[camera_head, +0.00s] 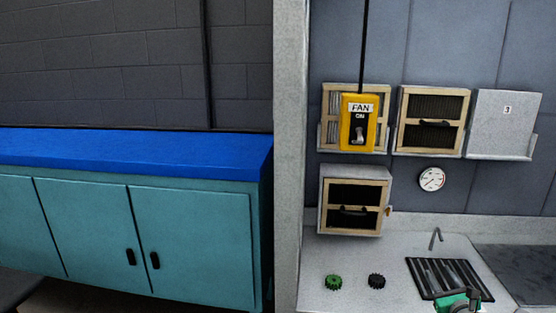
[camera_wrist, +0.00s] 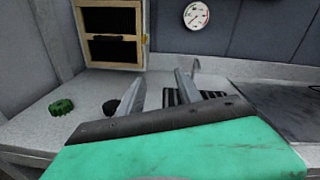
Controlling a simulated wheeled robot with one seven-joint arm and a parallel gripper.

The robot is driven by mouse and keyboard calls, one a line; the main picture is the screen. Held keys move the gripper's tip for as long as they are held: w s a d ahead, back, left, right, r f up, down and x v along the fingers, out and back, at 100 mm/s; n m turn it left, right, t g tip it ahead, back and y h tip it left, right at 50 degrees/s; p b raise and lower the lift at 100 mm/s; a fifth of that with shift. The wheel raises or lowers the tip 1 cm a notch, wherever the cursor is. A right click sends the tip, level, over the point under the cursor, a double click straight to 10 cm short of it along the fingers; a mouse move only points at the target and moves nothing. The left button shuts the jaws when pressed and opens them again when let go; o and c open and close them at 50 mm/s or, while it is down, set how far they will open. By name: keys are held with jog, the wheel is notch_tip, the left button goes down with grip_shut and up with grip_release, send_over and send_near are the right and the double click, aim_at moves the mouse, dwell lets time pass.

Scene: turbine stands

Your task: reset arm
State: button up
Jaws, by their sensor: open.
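My gripper (camera_wrist: 160,92) is open, its two grey fingers spread apart above the light grey counter in the wrist view. In the head view only a small green part of my arm's end shows at the bottom edge, over the black grate (camera_head: 445,277). In the wrist view the left finger partly covers the black knob (camera_wrist: 110,106), and the grate (camera_wrist: 190,97) lies behind the right finger.
A green knob (camera_head: 333,282) and the black knob (camera_head: 377,281) lie on the counter (camera_head: 345,252). Above are a framed box (camera_head: 354,192), a gauge (camera_head: 431,179), wall filters (camera_head: 432,120) and a hanging yellow FAN switch (camera_head: 358,122). Teal cabinets (camera_head: 195,240) with a clear blue top (camera_head: 130,152) stand left of a partition.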

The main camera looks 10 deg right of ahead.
jog(key=s+a+f+n+g+y, duration=0.3)
jog(key=s+a+f+n+g, duration=0.15)
jog(key=f+n, duration=0.4)
jog(key=s+a+f+n+g+y, duration=0.25)
jog(key=a+f+n, duration=0.3)
jog(key=f, duration=0.55)
jog(key=s+a+f+n+g+y, duration=0.1)
jog(key=s+a+n+g, duration=0.35)
jog(key=s, duration=0.35)
jog(key=s+a+f+n+g+y, duration=0.1)
jog(key=s+a+n+g+y, duration=0.15)
jog(key=s+a+n, duration=0.4)
jog(key=s+a+r+n+g+h, duration=0.1)
jog(key=s+a+r+g, duration=0.1)
jog(key=s+a+r, duration=0.3)
jog(key=s+a+r+n+g+h, duration=0.1)
jog(key=a+r+n+g+h, duration=0.15)
jog(key=r, duration=0.45)
jog(key=w+a+r+n+t, duration=0.2)
jog(key=w+a+r+n, duration=0.1)
jog(key=a+r, duration=0.5)
jog(key=w+a+r+n+t, duration=0.3)
jog(key=w+a+r, duration=0.3)
jog(key=a+r, duration=0.2)
jog(key=shift+a+n+t+h, duration=0.25)
jog(key=shift+n+t+h, duration=0.15)
jog(key=shift+n, duration=0.25)
